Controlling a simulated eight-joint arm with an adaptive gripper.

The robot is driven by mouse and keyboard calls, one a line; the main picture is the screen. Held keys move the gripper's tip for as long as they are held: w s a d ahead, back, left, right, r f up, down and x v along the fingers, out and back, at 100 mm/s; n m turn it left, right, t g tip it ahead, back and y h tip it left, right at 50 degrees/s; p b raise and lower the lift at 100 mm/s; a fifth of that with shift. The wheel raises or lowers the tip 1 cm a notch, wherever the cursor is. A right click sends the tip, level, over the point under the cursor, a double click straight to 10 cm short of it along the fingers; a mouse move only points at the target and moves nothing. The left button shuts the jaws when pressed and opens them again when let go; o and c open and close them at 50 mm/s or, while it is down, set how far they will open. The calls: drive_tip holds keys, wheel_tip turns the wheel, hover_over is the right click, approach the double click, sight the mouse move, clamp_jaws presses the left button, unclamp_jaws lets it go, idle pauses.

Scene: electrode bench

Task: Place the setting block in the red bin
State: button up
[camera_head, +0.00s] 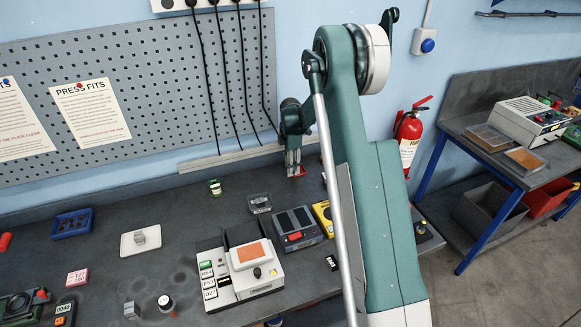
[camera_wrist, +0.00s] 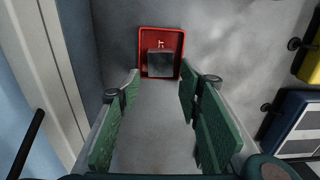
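In the wrist view a small red bin (camera_wrist: 144,36) lies ahead of my gripper (camera_wrist: 160,92), against the bench. A dark grey block (camera_wrist: 160,66) sits inside it, with a small light mark beside its far edge. I cannot tell for certain that it is the setting block. My gripper's green pads are wide apart with nothing between them, short of the bin. In the head view my gripper (camera_head: 293,163) hangs low at the back of the bench, and a bit of the red bin (camera_head: 298,171) shows beside it. The block is hidden there.
A white device (camera_head: 255,280), a dark unit (camera_head: 297,228) and a yellow meter (camera_head: 321,212) stand nearby. The back wall is close behind my gripper. Another red bin (camera_head: 545,198) sits under the right bench.

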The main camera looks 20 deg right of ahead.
drive_tip(key=shift+r+p, duration=0.5)
drive_tip(key=shift+r, duration=0.15)
wheel_tip(320, 180, up, 12)
drive_tip(key=shift+f+b, duration=0.15)
drive_tip(key=shift+b, duration=0.15)
idle(0.4)
drive_tip(key=s+a+r+m+t, duration=0.2)
drive_tip(key=s+a+r+m, duration=0.25)
drive_tip(key=s+r, duration=0.7)
drive_tip(key=s+a+r+m+t, duration=0.2)
drive_tip(key=s+a+r+m, duration=0.3)
drive_tip(key=s+r, duration=0.65)
drive_tip(key=s+a+f+m+t, duration=0.1)
drive_tip(key=s+a+m, duration=0.1)
drive_tip(key=s, duration=0.7)
drive_tip(key=s+a+f+m+t, duration=0.1)
drive_tip(key=s+a+f+m, duration=0.1)
drive_tip(key=s, duration=0.8)
drive_tip(key=s+a+f+m+t, duration=0.1)
drive_tip(key=s+m, duration=0.3)
drive_tip(key=s, duration=0.6)
drive_tip(key=shift+a+f, duration=0.45)
drive_tip(key=shift+a, duration=0.25)
